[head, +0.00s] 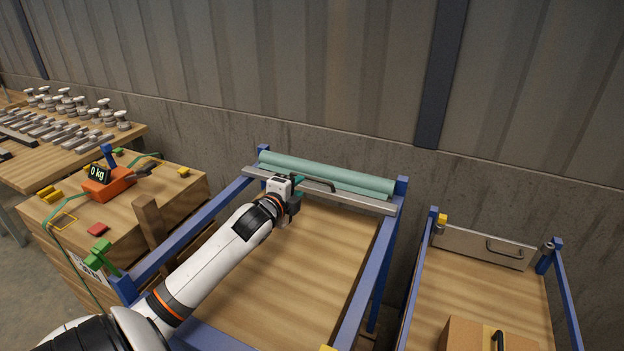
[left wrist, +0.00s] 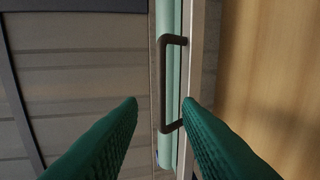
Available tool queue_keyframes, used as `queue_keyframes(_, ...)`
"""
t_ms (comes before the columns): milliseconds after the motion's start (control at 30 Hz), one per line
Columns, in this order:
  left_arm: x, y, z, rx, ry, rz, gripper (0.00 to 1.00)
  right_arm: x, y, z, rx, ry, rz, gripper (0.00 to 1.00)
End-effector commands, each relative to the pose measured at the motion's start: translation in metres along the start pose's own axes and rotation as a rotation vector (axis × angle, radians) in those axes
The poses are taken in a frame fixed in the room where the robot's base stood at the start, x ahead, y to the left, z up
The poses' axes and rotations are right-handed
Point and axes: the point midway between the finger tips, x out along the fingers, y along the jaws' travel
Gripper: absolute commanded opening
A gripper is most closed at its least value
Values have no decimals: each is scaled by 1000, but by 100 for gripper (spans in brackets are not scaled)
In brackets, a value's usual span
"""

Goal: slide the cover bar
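The grey metal cover bar (head: 350,199) lies across the far end of the blue-framed wooden table (head: 310,260). It carries a dark U-shaped handle (head: 325,184), which also shows in the left wrist view (left wrist: 163,90). My left gripper (head: 299,183) is at the bar, close to the handle's left part. In the left wrist view its two green fingers stand apart, with the handle seen between and beyond the tips. I cannot tell whether the fingers touch it. My right gripper is out of view.
Pale green rolls (head: 330,173) lie behind the bar, near the wall. A second blue-framed table (head: 490,285) at right holds a plate with a handle and a cardboard box (head: 470,335). A crate with an orange scale (head: 108,184) stands at left. The middle table top is bare.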

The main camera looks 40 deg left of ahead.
Motion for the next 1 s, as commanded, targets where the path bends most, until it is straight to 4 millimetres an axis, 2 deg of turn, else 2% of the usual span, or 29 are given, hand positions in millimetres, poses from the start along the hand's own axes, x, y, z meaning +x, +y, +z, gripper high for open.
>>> queue_keyframes(33,12,1,0,-4,2,1,31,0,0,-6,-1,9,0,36)
queue_keyframes(167,38,1,0,-4,1,1,31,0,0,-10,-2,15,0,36)
queue_keyframes(400,72,-1,0,-4,0,-2,31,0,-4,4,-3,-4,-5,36)
queue_keyframes(567,80,-1,1,-2,-1,-1,31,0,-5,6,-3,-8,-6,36)
queue_keyframes(800,80,-1,1,-2,-1,-2,31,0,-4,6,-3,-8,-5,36)
queue_keyframes(833,80,-1,1,-2,-1,-2,30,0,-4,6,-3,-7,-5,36)
queue_keyframes(1000,80,-1,1,-2,0,-2,2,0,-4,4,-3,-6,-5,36)
